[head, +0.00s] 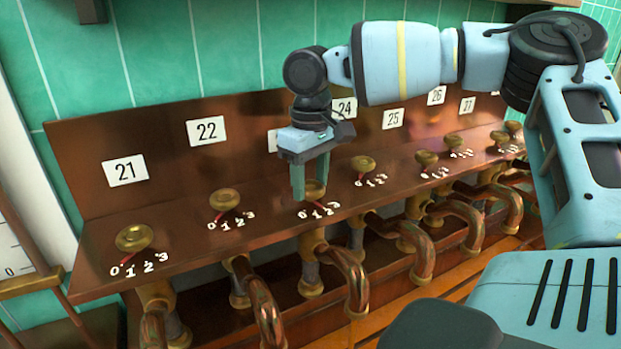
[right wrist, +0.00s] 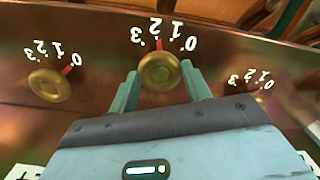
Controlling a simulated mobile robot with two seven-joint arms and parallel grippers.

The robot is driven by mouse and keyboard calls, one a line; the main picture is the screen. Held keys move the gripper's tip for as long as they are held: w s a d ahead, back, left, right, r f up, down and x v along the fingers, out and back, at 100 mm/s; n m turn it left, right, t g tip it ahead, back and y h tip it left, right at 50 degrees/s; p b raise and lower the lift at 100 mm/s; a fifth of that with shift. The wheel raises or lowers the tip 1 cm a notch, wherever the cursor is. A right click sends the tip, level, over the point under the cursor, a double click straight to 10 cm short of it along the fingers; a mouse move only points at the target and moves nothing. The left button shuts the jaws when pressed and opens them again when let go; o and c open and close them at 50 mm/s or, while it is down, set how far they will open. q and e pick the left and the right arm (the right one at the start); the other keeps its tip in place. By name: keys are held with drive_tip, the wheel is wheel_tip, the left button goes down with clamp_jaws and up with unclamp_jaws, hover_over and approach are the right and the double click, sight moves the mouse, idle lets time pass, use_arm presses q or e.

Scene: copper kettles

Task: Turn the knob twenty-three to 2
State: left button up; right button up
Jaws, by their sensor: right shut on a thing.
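Knob twenty-three is a round brass knob (head: 315,187) on the copper ledge, between knobs 22 and 24. It also shows in the right wrist view (right wrist: 159,70). There its red pointer is at or very near the 2 of its 0 to 3 scale. My right gripper (head: 311,188) reaches down from above and is shut on this knob, one finger on each side. In the right wrist view the fingers (right wrist: 159,85) flank it closely. The number plate behind it (head: 273,140) is mostly hidden by my right gripper. My left gripper is out of view.
Knob 22 (head: 224,199) and knob 24 (head: 363,164) stand on either side, with room between. Knob 21 (head: 134,238) is at the near left. The copper back panel (head: 80,145) rises behind. Curved copper pipes (head: 349,283) hang below the ledge.

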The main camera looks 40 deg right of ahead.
sight(311, 186)
drive_tip(key=shift+n, duration=0.5)
drive_tip(key=o, duration=1)
drive_tip(key=shift+r, duration=3.95)
